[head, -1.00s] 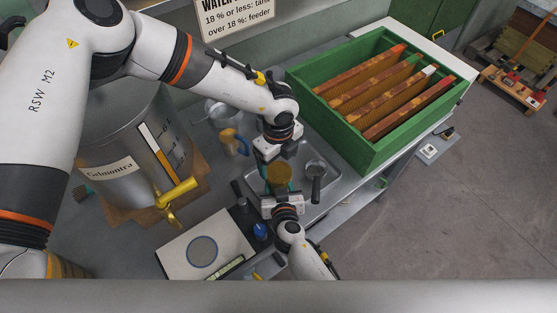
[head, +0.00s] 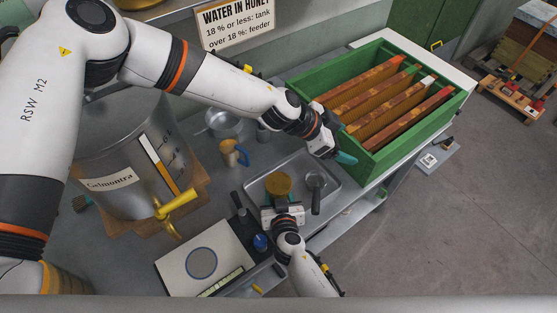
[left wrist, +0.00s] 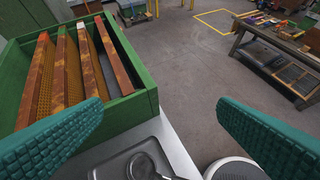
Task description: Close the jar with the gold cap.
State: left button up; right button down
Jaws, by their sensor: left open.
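The jar's round gold top (head: 277,183) shows in the head view, over the near left part of a metal tray. It looks like the gold cap lying level on the jar; the glass below is mostly hidden, and how tightly it sits I cannot tell. My right gripper (head: 280,200) comes from the near side, with its teal fingers on both sides of the jar, holding it. My left gripper (head: 345,157) is to the right of the jar, beside the green box. In the left wrist view its teal fingers (left wrist: 160,120) are wide apart with nothing between them.
The green hive box (head: 375,160) with wooden frames stands close to my left gripper. The metal tray (head: 325,197) holds a dark-handled strainer (head: 316,184).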

pick_arm(q)
jog(key=w+a+n+t+y, duration=0.2)
jog(key=w+n+t, duration=0.1)
jog(key=w+n, duration=0.25)
jog(key=n+g+y, duration=0.4)
jog(key=n+y, duration=0.3)
jog(key=n, duration=0.2)
send_over(278, 183)
jog(key=f, duration=0.2)
jog(key=w+f, duration=0.1)
jog(key=f, duration=0.1)
jog(key=shift+d+f, duration=0.2)
jog(key=shift+f, duration=0.1)
jog(key=shift+s+a+g+y, duration=0.15)
jog(key=shift+s+g+y, duration=0.15)
jog(key=shift+s+g, duration=0.15)
jog(key=shift+f, duration=0.1)
jog(key=shift+f, duration=3.95)
jog(key=shift+c, duration=0.3)
